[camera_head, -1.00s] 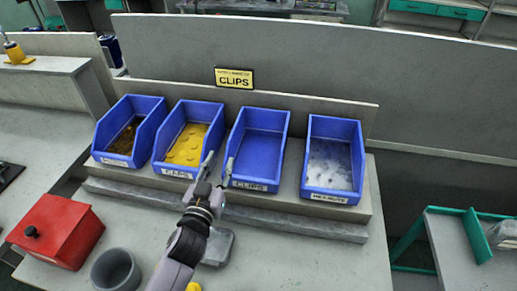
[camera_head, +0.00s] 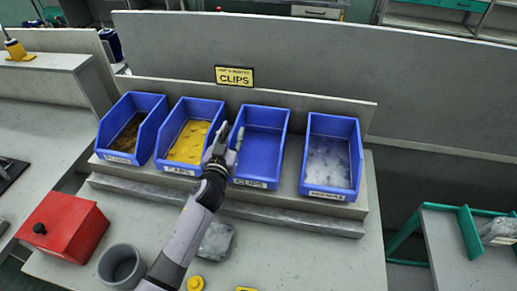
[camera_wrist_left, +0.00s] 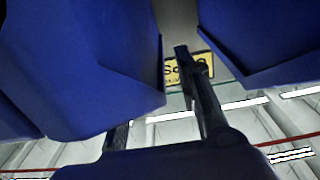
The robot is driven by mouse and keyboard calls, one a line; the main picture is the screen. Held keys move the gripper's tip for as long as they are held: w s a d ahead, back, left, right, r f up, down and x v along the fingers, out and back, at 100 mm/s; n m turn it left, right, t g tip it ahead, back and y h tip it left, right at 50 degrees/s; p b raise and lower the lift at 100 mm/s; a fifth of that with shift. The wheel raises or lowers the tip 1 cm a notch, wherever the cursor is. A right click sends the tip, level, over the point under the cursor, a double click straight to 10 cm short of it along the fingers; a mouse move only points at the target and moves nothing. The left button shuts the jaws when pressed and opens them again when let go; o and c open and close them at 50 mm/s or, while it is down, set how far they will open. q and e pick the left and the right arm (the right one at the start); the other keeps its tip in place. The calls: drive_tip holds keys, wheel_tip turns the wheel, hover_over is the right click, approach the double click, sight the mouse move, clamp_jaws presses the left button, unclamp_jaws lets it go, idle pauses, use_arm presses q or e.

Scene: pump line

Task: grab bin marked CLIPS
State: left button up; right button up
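The bin marked CLIPS (camera_head: 262,145) is blue and looks empty. It stands third from the left in the row in the head view, label on its front. My left gripper (camera_head: 231,128) is open, its fingers pointing away from me at the left side wall of the CLIPS bin, beside the gap to the CAPS bin. One fingertip overlaps the bin's opening in the picture; I cannot tell whether it touches. In the left wrist view, one finger (camera_wrist_left: 190,80) shows between two blue bins and the other is mostly hidden behind the left one. My right gripper is not in view.
The CAPS bin (camera_head: 190,135) with yellow parts stands close on the left, a bin of brown parts (camera_head: 132,128) beyond it. A bin of pale parts (camera_head: 331,155) stands right. A CLIPS sign (camera_head: 234,76) is behind. A red box (camera_head: 65,228) and grey cup (camera_head: 121,265) stand in front.

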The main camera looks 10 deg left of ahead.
use_arm(q)
clamp_jaws()
idle(0.3)
idle(0.7)
